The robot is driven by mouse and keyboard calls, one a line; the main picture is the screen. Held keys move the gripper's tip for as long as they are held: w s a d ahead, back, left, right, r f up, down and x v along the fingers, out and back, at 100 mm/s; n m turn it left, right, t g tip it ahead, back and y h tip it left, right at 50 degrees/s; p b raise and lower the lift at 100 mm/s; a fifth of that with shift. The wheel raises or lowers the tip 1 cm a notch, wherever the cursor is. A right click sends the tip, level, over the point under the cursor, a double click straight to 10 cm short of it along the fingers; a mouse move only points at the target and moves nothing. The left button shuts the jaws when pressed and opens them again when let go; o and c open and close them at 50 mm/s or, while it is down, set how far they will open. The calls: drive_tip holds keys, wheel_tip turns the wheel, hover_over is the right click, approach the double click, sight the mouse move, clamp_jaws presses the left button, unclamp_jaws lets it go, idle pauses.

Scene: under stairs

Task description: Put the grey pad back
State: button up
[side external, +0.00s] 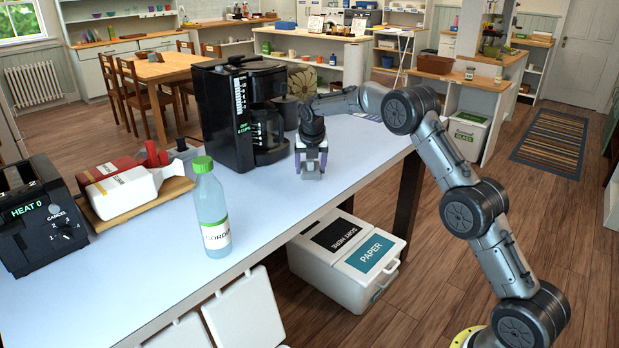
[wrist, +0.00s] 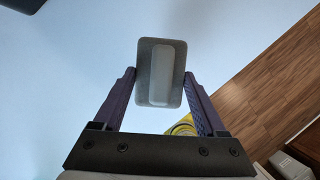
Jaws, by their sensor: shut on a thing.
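The grey pad (wrist: 161,72) is a small rounded rectangle with a raised lighter bar along its middle. In the wrist view it sits between the two purple fingers of my gripper (wrist: 161,90), which is shut on it. In the side external view my gripper (side external: 311,168) points down over the pale table, to the right of the black coffee machine. The pad shows there only as a small grey patch between the fingertips. I cannot tell whether it touches the table.
The coffee machine (side external: 241,112) stands close on the left of my gripper. A green-capped bottle (side external: 211,212), a wooden board (side external: 170,192) with cartons and a black toaster (side external: 40,218) stand further left. The table (side external: 330,190) is bare around my gripper; its edge is near on the right.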

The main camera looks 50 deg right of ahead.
drive_tip(key=shift+w+d+f, duration=0.15)
drive_tip(key=shift+w+f, duration=0.15)
drive_tip(key=shift+f, duration=1.55)
drive_tip(key=shift+f, duration=0.15)
drive_tip(key=o, duration=1.1)
drive_tip(key=shift+o, duration=0.2)
drive_tip(key=v, duration=1.2)
